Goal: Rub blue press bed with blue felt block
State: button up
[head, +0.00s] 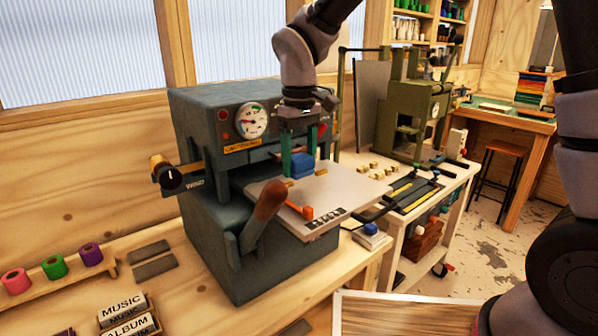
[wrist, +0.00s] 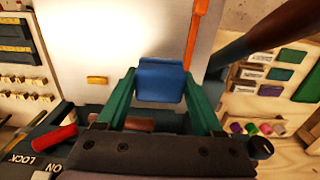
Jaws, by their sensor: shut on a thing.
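The blue press (head: 215,130) stands on the bench, a blue-grey machine with a round gauge. Its bed (head: 345,199) is a pale flat plate sticking out at the front; the bed also fills the top middle of the wrist view (wrist: 105,45). My gripper (head: 301,160) is over the rear part of the bed. Its green fingers are shut on the blue felt block (head: 302,168), which also shows between the fingertips in the wrist view (wrist: 160,82). The block is at or just above the bed surface; I cannot tell whether it touches.
A green press (head: 412,112) stands at the right. Foil rolls (head: 53,267) sit on a rack at the left. The bed's front right is clear.

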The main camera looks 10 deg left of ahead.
jog(key=shift+r, duration=1.55)
